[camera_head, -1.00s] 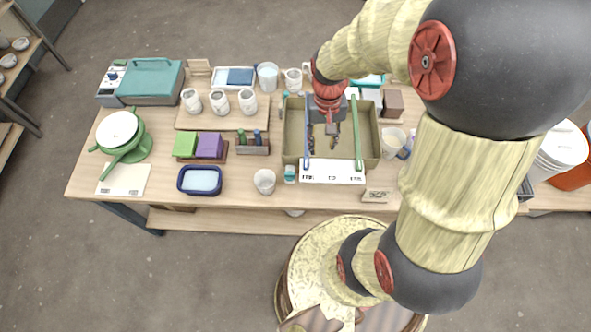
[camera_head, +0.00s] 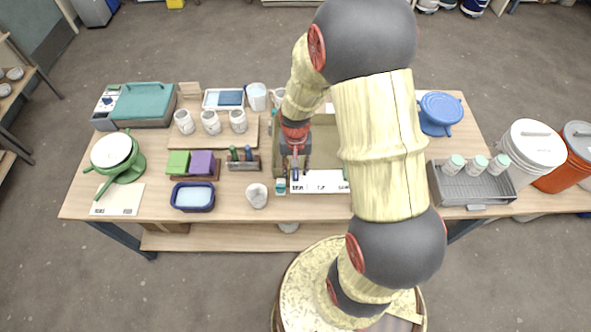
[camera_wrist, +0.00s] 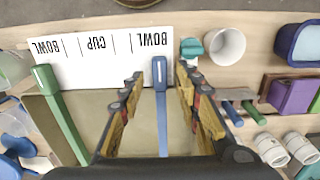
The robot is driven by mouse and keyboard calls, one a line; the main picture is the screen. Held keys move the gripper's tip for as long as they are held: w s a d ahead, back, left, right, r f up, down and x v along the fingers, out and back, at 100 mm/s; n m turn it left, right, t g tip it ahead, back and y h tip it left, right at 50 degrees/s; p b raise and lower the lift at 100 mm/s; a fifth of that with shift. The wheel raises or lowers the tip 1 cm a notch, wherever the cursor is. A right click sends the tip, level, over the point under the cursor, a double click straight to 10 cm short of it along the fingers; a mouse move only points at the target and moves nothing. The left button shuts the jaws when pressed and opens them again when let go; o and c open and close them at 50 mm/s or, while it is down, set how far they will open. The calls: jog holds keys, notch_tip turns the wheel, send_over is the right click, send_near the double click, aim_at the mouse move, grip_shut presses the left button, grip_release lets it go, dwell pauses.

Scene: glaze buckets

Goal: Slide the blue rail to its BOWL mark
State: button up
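The blue rail (camera_wrist: 162,125) lies across the tan bin, its near end close to one BOWL mark on the white label strip (camera_wrist: 85,58). The wrist view shows this end slightly to one side of the lettering's middle. My gripper (camera_wrist: 160,85) is open, its two fingers on either side of the blue rail with visible gaps. In the head view my gripper (camera_head: 295,158) is over the front left of the bin, and the blue rail's end (camera_head: 295,175) shows just below it. The strip (camera_head: 320,182) carries BOWL, CUP and BOWL marks.
A green rail (camera_wrist: 60,115) crosses the bin on its other side, mostly behind my arm in the head view. A teal-topped item (camera_wrist: 192,50) and a white cup (camera_wrist: 225,46) stand beside the bin. A tool holder (camera_head: 240,165) is to its left.

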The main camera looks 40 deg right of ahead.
jog(key=shift+f, duration=0.4)
jog(key=shift+c, duration=0.2)
jog(key=c, duration=0.8)
grip_shut()
